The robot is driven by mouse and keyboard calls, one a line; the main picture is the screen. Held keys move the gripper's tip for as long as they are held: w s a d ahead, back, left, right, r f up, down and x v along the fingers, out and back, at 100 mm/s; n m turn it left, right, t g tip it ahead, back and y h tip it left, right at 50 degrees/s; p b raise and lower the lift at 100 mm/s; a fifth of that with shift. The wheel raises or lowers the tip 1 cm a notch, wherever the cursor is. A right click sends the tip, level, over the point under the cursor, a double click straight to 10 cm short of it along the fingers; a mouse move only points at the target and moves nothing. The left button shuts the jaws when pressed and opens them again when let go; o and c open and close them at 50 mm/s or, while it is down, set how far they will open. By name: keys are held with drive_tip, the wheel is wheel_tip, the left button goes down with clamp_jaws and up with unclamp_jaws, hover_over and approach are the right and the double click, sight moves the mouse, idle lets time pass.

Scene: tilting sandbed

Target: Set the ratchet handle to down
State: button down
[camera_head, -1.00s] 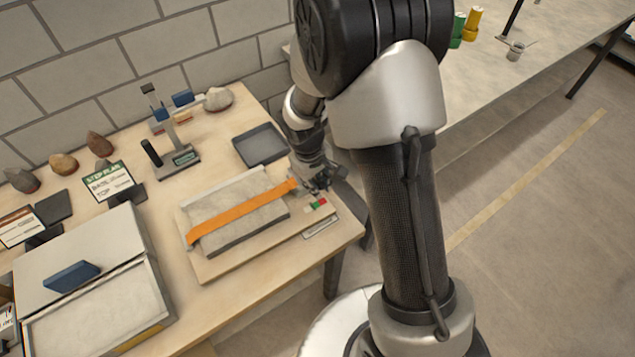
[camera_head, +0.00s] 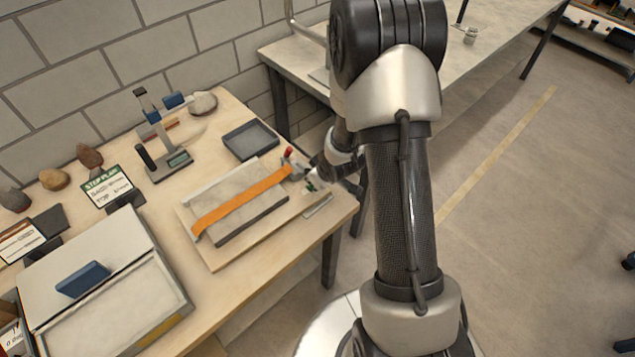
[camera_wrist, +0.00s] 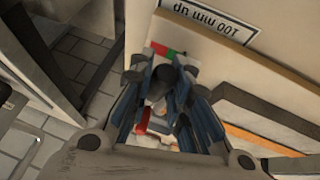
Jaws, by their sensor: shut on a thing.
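The ratchet handle (camera_head: 289,152) shows as a short piece with a red tip at the right end of the orange strap (camera_head: 238,203), and it points up there. My gripper (camera_head: 303,172) is at that end, beside the red tip. In the wrist view my gripper (camera_wrist: 161,85) is shut around a grey rounded piece, apparently part of the handle. A bit of red shows below the fingers. The fingers hide most of the handle, so its exact angle is hard to tell. A red and green marker (camera_wrist: 168,51) lies just beyond the fingertips.
The strap crosses a grey slab on a wooden board (camera_head: 217,262). A grey tray (camera_head: 250,141) stands behind it. A label (camera_wrist: 207,20) lies near the board's edge. A balance-like stand (camera_head: 170,160) and a lidded box (camera_head: 80,250) are to the left. The table's right edge is close.

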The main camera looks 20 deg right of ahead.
drive_tip(key=shift+f+t+b, duration=0.3)
drive_tip(key=shift+t+b, duration=0.1)
drive_tip(key=c, duration=1.9)
unclamp_jaws()
drive_tip(key=shift+c, duration=0.2)
drive_tip(key=shift+o, duration=1.3)
drive_tip(key=shift+w+f, duration=0.1)
drive_tip(key=shift+w, duration=0.1)
drive_tip(key=shift+o, duration=1)
drive_tip(key=shift+s, duration=0.1)
drive_tip(key=v, duration=1.2)
drive_tip(key=shift+d, duration=0.1)
